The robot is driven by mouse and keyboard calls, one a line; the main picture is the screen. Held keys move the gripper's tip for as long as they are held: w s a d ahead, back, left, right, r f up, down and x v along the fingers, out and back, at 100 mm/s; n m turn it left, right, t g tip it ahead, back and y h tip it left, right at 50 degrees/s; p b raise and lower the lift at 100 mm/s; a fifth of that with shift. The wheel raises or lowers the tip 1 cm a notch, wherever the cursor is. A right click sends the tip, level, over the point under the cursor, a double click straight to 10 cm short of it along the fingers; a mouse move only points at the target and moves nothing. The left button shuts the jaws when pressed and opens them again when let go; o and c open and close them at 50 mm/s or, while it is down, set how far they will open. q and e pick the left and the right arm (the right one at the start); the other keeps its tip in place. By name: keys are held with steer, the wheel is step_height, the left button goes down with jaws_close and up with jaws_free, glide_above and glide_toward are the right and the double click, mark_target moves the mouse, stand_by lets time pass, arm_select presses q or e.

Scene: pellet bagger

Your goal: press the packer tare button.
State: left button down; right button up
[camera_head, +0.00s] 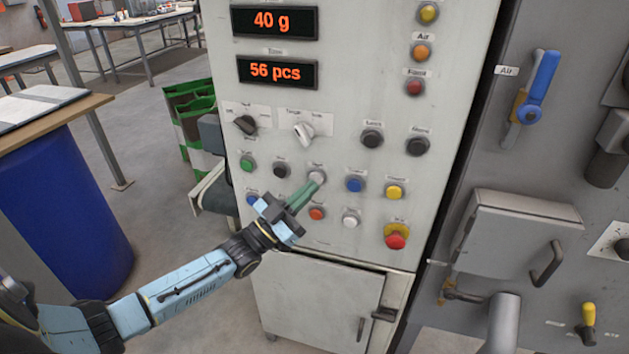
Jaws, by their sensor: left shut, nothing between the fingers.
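The grey-white packer panel (330,250) carries several small round buttons; their labels are too blurred to read, so I cannot tell which is marked tare. My left gripper (311,186) comes in from the lower left, shut and empty, its green fingers pointing up and right. Its fingertips are at the lower edge of a pale grey button (317,176) in the middle row; I cannot tell whether they touch it. A black button (282,170) is to its left and a blue button (355,184) to its right. My right gripper is not in view.
Displays above read 40 g (274,21) and 56 pcs (277,72). Two selector knobs sit above the buttons, the white one (303,131) nearer. An orange button (317,213) and a red mushroom button (396,238) are below. A blue drum (65,210) stands left.

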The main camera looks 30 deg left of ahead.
arm_select(q)
steer(key=shift+w, duration=0.25)
steer(key=shift+w+a, duration=0.1)
steer(key=shift+w, duration=0.1)
stand_by(0.4)
steer(key=shift+w+b, duration=0.1)
steer(key=shift+b, duration=0.2)
steer(key=shift+s+p, duration=0.6)
steer(key=shift+s, duration=0.15)
